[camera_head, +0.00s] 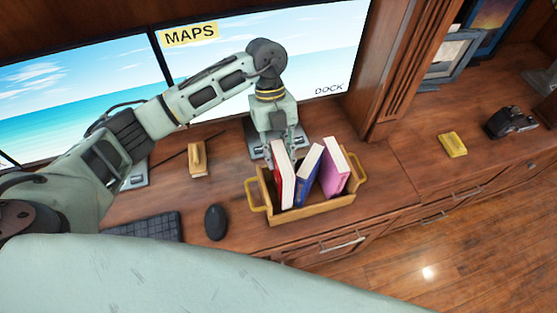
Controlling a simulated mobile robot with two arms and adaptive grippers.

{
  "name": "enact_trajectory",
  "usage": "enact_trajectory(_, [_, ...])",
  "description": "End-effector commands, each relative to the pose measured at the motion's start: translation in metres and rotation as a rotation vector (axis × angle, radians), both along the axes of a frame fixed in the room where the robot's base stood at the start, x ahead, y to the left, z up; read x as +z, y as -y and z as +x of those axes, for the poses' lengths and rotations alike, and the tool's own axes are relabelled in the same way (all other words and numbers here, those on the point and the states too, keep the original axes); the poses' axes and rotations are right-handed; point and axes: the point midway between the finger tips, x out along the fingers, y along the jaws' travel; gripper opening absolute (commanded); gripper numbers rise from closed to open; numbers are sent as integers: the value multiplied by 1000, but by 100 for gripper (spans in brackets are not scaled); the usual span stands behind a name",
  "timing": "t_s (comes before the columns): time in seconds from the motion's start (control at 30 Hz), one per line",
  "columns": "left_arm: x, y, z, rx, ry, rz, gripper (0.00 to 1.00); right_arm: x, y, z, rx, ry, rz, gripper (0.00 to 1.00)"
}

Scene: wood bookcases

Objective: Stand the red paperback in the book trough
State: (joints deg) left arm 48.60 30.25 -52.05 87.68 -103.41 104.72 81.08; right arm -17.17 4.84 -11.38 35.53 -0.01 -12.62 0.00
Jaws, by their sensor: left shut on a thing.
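The red paperback (285,179) is the leftmost of three books at the wooden book trough (318,217). It stands nearly upright, with its lower part inside the trough at the left end. My left gripper (285,150) comes down from above and is shut on the red paperback near its top. The fingers are partly hidden behind the book. A blue book (308,174) leans to the right beside it, and a pink-purple book (335,170) stands tilted at the right. My right gripper is not in view.
A black mouse (215,222) and keyboard (148,226) lie left of the trough. A small wooden block-like object (198,160) stands behind the mouse. Two monitors (290,55) stand at the back. A yellow object (452,144) and a camera (510,122) sit on the right counter.

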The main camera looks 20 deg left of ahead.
Motion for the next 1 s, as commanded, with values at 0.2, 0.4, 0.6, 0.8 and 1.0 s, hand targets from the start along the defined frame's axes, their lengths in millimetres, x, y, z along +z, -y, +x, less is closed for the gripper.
enact_trajectory(0.2, [-13,1,0,-1,-1,-2,0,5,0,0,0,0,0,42])
enact_trajectory(0.4, [-40,1,0,0,-1,-2,0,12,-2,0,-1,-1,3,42])
enact_trajectory(0.6, [-43,1,0,-1,2,-2,0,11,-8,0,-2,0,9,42])
enact_trajectory(0.8, [-45,0,0,-1,2,-1,27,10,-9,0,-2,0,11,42])
enact_trajectory(1.0, [-45,0,0,-1,2,-1,31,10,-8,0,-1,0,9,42])
